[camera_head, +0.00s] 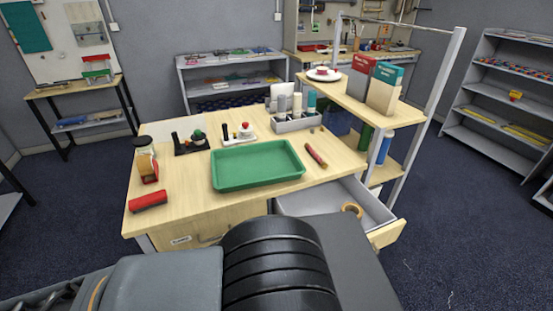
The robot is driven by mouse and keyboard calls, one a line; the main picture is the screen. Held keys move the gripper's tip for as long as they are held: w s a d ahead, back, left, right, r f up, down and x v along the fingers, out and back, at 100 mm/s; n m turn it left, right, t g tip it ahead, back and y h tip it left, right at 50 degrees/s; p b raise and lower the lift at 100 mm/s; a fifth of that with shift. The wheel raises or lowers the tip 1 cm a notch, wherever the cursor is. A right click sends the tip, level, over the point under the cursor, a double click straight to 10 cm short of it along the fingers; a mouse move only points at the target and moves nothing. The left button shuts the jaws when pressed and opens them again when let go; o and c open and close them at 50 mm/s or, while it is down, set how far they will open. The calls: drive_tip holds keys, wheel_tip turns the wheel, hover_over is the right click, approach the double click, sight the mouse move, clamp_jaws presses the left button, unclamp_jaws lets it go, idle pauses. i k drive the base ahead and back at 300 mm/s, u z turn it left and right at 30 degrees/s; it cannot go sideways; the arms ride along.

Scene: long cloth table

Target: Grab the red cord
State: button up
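No thing shows clearly as a red cord. A white, flanged round thing with a reddish middle (323,73) sits on the raised wooden shelf at the back right; it is too small to tell whether cord is wound on it. A slim dark red piece (316,155) lies on the bench right of the green tray. A red block-like thing (148,201) lies at the bench's front left corner. My own dark arm links fill the bottom middle of the view. My gripper is not in view.
A green tray (228,184) lies mid-bench. A grey caddy with bottles (297,125) stands behind it, a jar (146,150) at left. Red and green boxes (385,87) stand on the raised shelf. An open drawer (320,203) holding a tan ring (352,210) juts out at front right.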

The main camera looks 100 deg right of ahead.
sight(323, 164)
drive_tip(key=i, duration=0.35)
drive_tip(key=z, duration=3.45)
drive_tip(key=i, duration=0.5)
drive_tip(key=z, duration=0.05)
